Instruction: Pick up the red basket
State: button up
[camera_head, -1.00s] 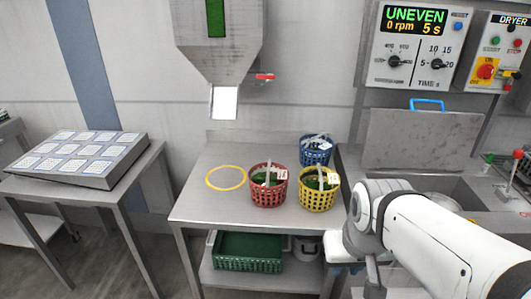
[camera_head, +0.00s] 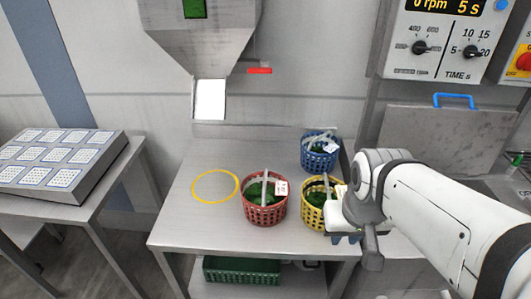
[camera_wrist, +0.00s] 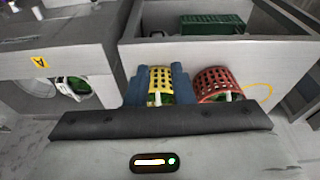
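The red basket (camera_head: 263,212) stands upright on the steel table, with greens inside, a pale handle strap and a white tag. It also shows in the wrist view (camera_wrist: 212,80), right of my fingers. My gripper (camera_head: 345,238) is to the right of the red basket, apart from it, and partly covers the yellow basket (camera_head: 312,214). In the wrist view my two blue fingers (camera_wrist: 160,82) are spread apart and the yellow basket shows between them. I see nothing held.
A blue basket (camera_head: 319,157) stands behind the yellow one. A yellow ring (camera_head: 215,201) marks clear tabletop left of the red basket. A steel hopper (camera_head: 200,40) with a red lever (camera_head: 259,71) hangs above. A green crate (camera_head: 242,276) sits on the lower shelf.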

jog(key=w+a+h+p, duration=0.1)
jog(key=w+a+p, duration=0.1)
jog(key=w, duration=0.6)
jog(key=t+h+p, duration=0.1)
jog(key=t+p, duration=0.1)
jog(key=p, duration=0.1)
send_near(265, 180)
jog(key=x, duration=0.5)
jog(key=p+x, duration=0.1)
jog(key=x, duration=0.6)
jog(key=shift+f+p, duration=0.25)
jog(key=shift+p, duration=0.05)
grip_shut()
